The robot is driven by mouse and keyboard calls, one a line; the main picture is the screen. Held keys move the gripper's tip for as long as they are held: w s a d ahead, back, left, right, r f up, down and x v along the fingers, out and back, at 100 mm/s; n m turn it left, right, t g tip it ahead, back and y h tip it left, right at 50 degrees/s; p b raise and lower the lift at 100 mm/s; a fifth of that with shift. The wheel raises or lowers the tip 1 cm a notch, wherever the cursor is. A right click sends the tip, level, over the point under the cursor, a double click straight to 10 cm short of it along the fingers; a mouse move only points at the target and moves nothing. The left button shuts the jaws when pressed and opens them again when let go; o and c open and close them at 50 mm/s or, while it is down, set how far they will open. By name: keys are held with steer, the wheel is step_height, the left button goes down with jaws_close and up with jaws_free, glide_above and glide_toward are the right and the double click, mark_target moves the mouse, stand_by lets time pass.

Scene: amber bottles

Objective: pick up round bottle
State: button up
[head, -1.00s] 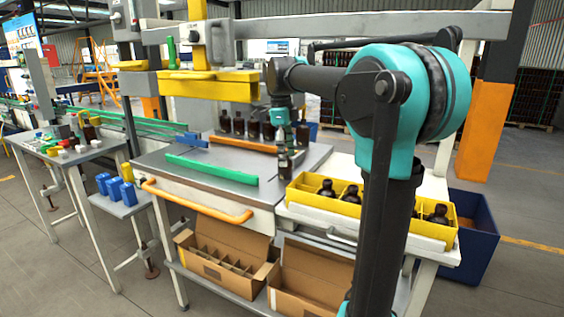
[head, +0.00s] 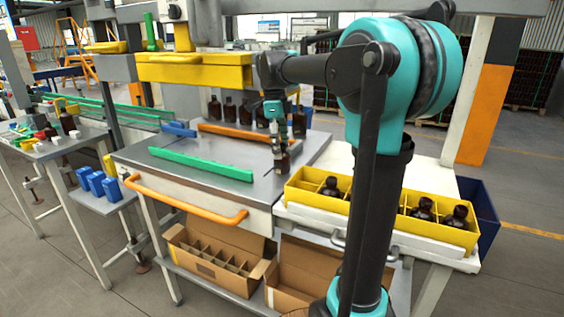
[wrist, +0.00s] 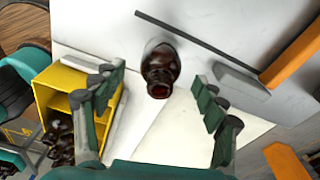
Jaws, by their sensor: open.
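A dark amber round bottle (wrist: 161,70) stands on the grey metal table, seen from above in the wrist view, between the open fingers of my gripper (wrist: 160,103) and slightly beyond them. The fingers do not touch it. In the head view my gripper (head: 279,142) hangs over the table's right part, and the bottle (head: 282,163) shows right below it, partly hidden by the fingers.
A yellow crate (head: 396,216) with several bottles stands to the right. More bottles (head: 230,110) stand at the back behind an orange bar (head: 236,132). A green bar (head: 200,163) lies on the table to the left. Open cardboard boxes (head: 205,262) sit below.

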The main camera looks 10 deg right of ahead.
mark_target(283, 152)
steer(key=shift+s+d+f, duration=0.1)
steer(key=shift+d+f, duration=0.1)
steer(key=shift+f, duration=0.7)
steer(key=shift+s+d+f, duration=0.1)
steer(key=shift+d+f, duration=0.1)
steer(key=shift+f, duration=0.7)
steer(key=c, duration=1.3)
steer(key=shift+r, duration=0.5)
step_height(283, 152, up, 2)
steer(key=shift+r, duration=0.15)
steer(key=shift+s+a+r, duration=0.1)
steer(key=shift+s+a, duration=0.3)
steer(key=shift+s, duration=0.1)
steer(key=s+a, duration=0.9)
steer(key=s, duration=0.4)
steer(key=shift+s+a, duration=0.25)
steer(key=shift+a, duration=0.15)
